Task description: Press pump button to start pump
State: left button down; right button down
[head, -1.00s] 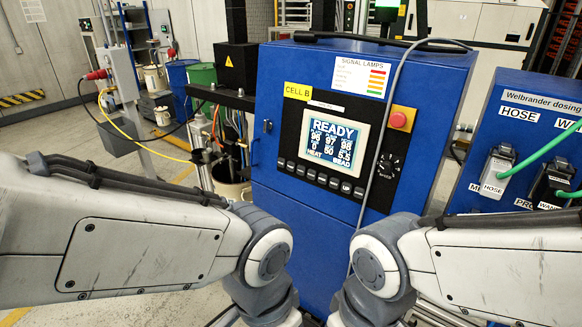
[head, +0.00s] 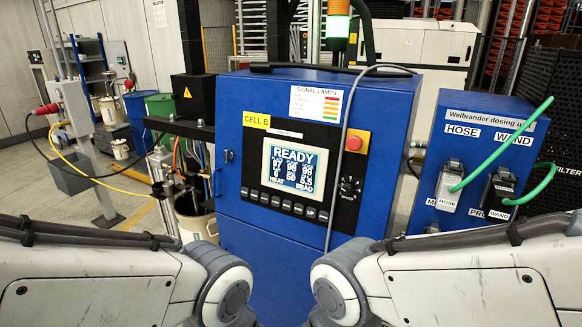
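A blue control cabinet (head: 265,245) marked CELL B stands ahead of me. Its black panel carries a screen (head: 293,168) that reads READY with rows of numbers. A row of small dark buttons (head: 287,206) runs under the screen; most of their labels are too small to read, so I cannot tell which one is for the pump. A red mushroom button (head: 354,143) on a yellow plate and a black rotary knob (head: 348,187) sit right of the screen. Both my arms show at the bottom, in front of the cabinet. Their grippers are below the picture.
A blue dosing unit (head: 470,110) with hose and wand connectors and green hoses stands at the right. A grey cable (head: 341,150) hangs down the cabinet's front beside the screen. A metal stand with hoses and a bucket (head: 197,224) is at the left.

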aim_at(255, 195)
jog(key=k, duration=0.5)
jog(key=z, duration=1.5)
jog(key=i, duration=1.15)
jog(key=u, duration=2.3)
